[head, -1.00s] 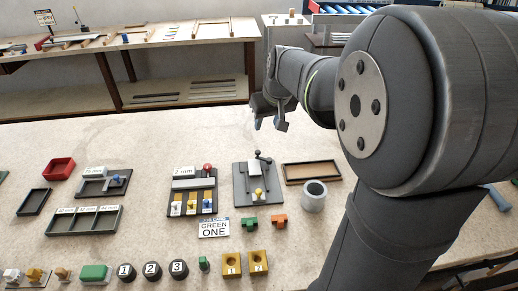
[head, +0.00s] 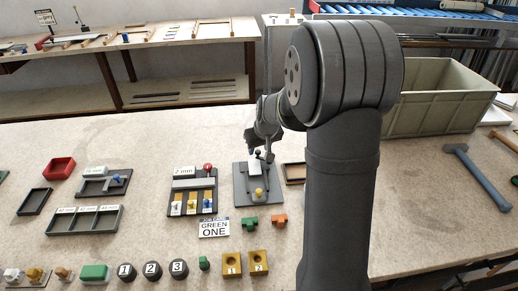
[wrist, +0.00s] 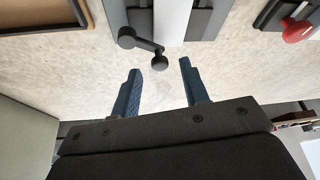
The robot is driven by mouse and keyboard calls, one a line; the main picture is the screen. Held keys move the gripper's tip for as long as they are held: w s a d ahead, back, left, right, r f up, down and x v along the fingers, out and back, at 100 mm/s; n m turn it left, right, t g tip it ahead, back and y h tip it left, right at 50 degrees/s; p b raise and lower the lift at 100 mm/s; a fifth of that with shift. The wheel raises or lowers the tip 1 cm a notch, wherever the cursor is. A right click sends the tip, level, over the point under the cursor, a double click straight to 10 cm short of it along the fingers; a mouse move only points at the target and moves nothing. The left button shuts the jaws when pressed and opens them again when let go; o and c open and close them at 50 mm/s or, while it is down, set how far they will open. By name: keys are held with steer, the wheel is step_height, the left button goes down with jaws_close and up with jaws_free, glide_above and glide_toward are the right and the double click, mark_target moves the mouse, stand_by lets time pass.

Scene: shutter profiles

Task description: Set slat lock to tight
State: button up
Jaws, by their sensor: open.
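A grey plate fixture (head: 240,200) with a black crank lever and a small yellow knob (head: 259,192) lies on the bench; I take it for the slat lock, though no label shows. In the wrist view its black lever (wrist: 143,41) juts over the fixture's near edge, with a round knob (wrist: 160,62) at its end. My gripper (wrist: 158,67) is open and empty. In the wrist view the knob appears between the two blue fingertips; whether they are at its height I cannot tell. In the head view my gripper (head: 260,143) is just behind the fixture, partly hiding the lever.
Left of the fixture stands a dark block with a red knob (head: 207,168) and a "2 mm" label. A wooden-framed tray (head: 293,172) lies to its right, partly behind my arm. Green and orange pieces (head: 279,220) lie in front. A large grey bin (head: 430,110) stands right.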

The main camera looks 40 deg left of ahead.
steer(key=shift+w+a+f, duration=0.1)
steer(key=shift+a+f, duration=0.1)
steer(key=shift+f, duration=0.4)
jaws_close()
steer(key=shift+s+d+n+g+y, duration=0.2)
steer(key=shift+n+g, duration=0.15)
steer(key=shift+n, duration=0.6)
steer(key=shift+s+d+n+g+y, duration=0.15)
steer(key=shift+n+g, duration=0.25)
steer(key=shift+n, duration=0.5)
steer(key=shift+s+d+n+g+y, duration=0.1)
steer(key=shift+s+d+n+g, duration=0.2)
steer(key=shift+n, duration=0.65)
jaws_free()
